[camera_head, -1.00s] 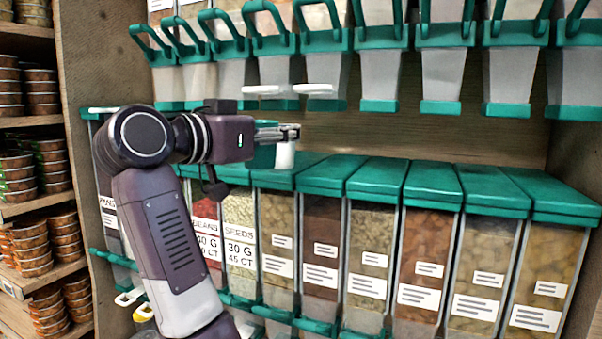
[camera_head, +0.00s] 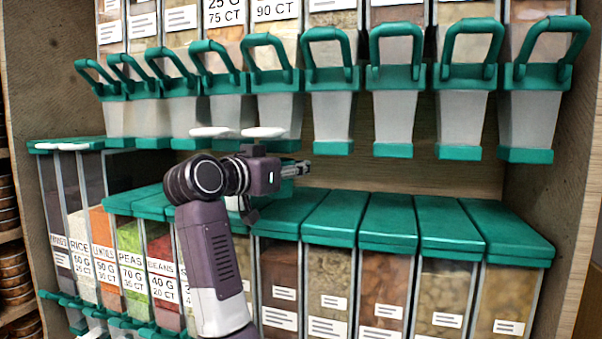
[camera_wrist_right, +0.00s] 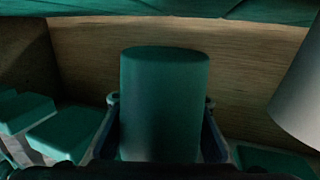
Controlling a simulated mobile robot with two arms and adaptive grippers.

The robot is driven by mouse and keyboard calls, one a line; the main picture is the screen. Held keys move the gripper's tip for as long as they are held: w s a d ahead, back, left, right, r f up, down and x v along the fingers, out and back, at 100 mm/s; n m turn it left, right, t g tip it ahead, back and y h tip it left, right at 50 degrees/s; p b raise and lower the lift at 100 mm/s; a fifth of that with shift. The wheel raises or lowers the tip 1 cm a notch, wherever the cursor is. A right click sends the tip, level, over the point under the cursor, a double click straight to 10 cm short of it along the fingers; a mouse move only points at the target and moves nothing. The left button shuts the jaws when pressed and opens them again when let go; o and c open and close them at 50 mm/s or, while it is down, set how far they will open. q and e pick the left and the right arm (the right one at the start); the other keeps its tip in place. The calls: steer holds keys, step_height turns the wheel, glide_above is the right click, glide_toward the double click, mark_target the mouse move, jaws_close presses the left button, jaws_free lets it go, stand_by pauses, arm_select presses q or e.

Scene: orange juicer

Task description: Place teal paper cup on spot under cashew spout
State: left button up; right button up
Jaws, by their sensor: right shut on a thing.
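My right gripper (camera_head: 298,169) is above the lids of the lower bins and below the upper row of spouts, pointing right. In the right wrist view, its fingers (camera_wrist_right: 161,102) are shut on the teal paper cup (camera_wrist_right: 165,80), one on each side. The cup looks upright there. In the head view I cannot clearly tell the cup from the teal lids behind my gripper. Several clear spouts with teal levers (camera_head: 332,90) hang above. I cannot read which one is cashew, and no marked spot is clear. My left gripper is not in view.
Lower bins with teal lids (camera_head: 388,220) form a ledge close under my gripper. A pale rounded object (camera_wrist_right: 299,95) is close on the right in the wrist view. Wooden side walls (camera_head: 565,130) bound the unit.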

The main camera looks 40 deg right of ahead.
steer(key=shift+d, duration=0.35)
steer(key=shift+w+f, duration=0.1)
step_height(320, 180, down, 3)
steer(key=shift+r+p, duration=0.15)
steer(key=shift+p, duration=0.75)
steer(key=shift+d+f, duration=0.1)
steer(key=shift+f, duration=0.25)
steer(key=shift+f, duration=0.1)
steer(key=o, duration=0.9)
steer(key=shift+o, duration=0.2)
